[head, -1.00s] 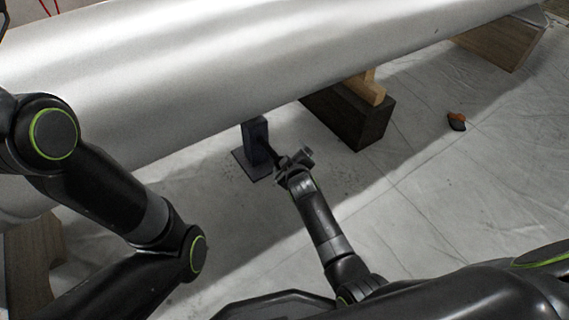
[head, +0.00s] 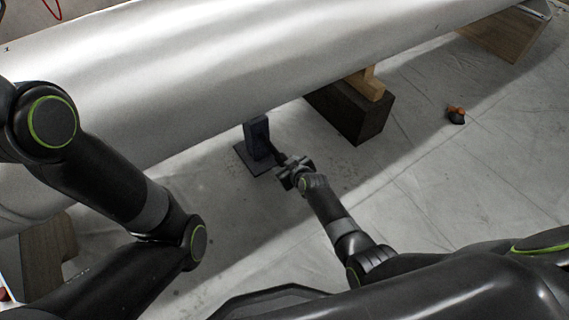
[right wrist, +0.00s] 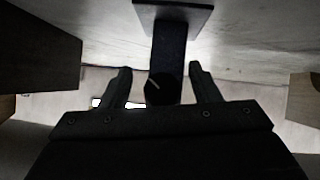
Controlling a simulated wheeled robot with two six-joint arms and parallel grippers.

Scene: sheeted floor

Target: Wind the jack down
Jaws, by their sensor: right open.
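The jack (head: 257,138) is a dark post on a square base plate, standing on the sheeted floor at the near edge of a large silver cylinder (head: 200,75). Whether its top touches the cylinder I cannot tell. A thin dark crank part shows between the post and my right gripper (head: 285,168). In the right wrist view the base plate (right wrist: 185,14) is at the top, and a round dark knob (right wrist: 161,89) with a pale mark lies between the open fingers of the right gripper (right wrist: 160,85), with gaps on both sides. My left arm shows, but its gripper is out of frame.
A dark block (head: 365,118) with a light wooden wedge (head: 367,86) on it stands right of the jack under the cylinder. Wooden supports stand at far right (head: 505,36) and lower left (head: 48,255). A small orange and black object (head: 456,115) lies on the open floor.

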